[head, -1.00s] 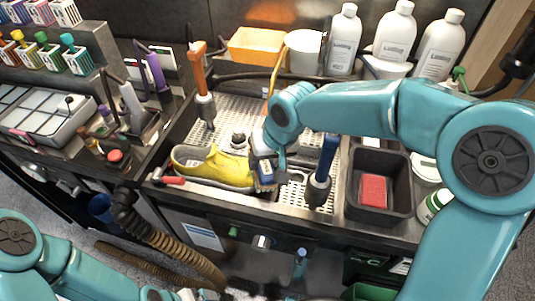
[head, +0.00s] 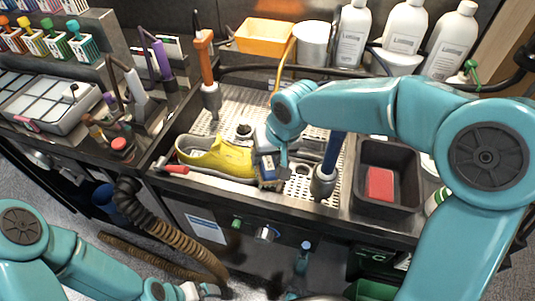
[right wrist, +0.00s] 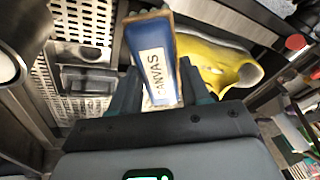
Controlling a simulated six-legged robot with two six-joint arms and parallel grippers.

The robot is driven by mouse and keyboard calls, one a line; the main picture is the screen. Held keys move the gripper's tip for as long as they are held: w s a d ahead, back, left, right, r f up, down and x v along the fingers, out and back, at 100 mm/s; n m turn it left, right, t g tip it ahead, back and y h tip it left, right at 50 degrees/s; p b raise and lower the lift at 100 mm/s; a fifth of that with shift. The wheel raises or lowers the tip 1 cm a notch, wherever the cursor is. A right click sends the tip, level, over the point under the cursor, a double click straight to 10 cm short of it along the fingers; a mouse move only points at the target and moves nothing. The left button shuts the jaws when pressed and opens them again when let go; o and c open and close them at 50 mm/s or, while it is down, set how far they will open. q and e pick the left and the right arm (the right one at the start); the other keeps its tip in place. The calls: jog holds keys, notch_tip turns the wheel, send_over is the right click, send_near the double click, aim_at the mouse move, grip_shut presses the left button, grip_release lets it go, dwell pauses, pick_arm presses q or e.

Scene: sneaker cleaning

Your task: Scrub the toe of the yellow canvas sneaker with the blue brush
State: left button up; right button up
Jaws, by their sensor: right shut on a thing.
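The yellow canvas sneaker (head: 222,158) lies on its side-on length on the perforated metal tray. It also shows in the right wrist view (right wrist: 205,50), with its opening away from the brush. My right gripper (head: 266,150) is shut on the blue brush (head: 267,170), beside the sneaker's right end. In the right wrist view, the blue brush (right wrist: 150,50) with its "CANVAS" label stands between the fingers of the right gripper (right wrist: 155,95). Its bristles are mostly hidden, and I cannot tell whether they touch the sneaker. My left gripper (head: 195,291) is at the bottom edge, its jaws unclear.
A blue-handled tool (head: 328,165) stands right of the brush, and an orange-handled one (head: 207,75) behind the sneaker. A black bin with a red sponge (head: 380,184) is at right. White bottles (head: 405,27) line the back. A red-handled tool (head: 172,169) lies by the tray's front left.

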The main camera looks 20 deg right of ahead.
jog(key=shift+w+a+f+b, duration=0.1)
jog(key=shift+a+f+b, duration=0.05)
jog(key=shift+f+b, duration=0.3)
